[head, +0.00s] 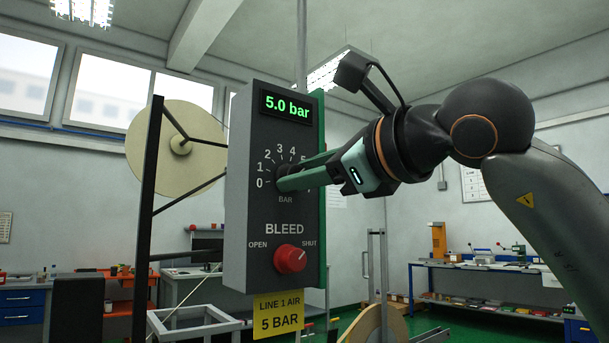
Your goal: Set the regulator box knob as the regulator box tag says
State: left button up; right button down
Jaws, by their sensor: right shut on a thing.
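The dark grey regulator box (243,225) stands upright in the middle of the head view. Its green display (286,106) reads 5.0 bar. Below it is a dial scale (267,156) with numbers from 0 upward, marked BAR. My right gripper (284,184) comes in from the right and is shut on the regulator knob (281,172), which its fingers mostly hide, so the pointer cannot be read. The yellow regulator box tag (278,315) under the box says LINE 1 AIR, 5 BAR. My left gripper is not in view.
A red BLEED knob (290,259) sits lower on the box, between OPEN and SHUT marks, turned toward SHUT. A large pale reel (150,150) on a dark post stands left behind the box. Workbenches (480,285) line the far walls.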

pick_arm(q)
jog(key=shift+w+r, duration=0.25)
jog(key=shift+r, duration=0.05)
pick_arm(e)
jog(key=c, duration=0.7)
grip_release()
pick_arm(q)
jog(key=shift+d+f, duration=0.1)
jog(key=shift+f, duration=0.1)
pick_arm(e)
jog(key=shift+o, duration=0.9)
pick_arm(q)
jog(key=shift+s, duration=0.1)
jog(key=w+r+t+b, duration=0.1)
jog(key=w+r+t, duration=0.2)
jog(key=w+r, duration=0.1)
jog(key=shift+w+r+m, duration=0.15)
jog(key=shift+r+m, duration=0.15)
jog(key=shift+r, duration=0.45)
pick_arm(e)
jog(key=v, duration=1.2)
jog(key=shift+s+d, duration=0.2)
jog(key=shift+f, duration=0.15)
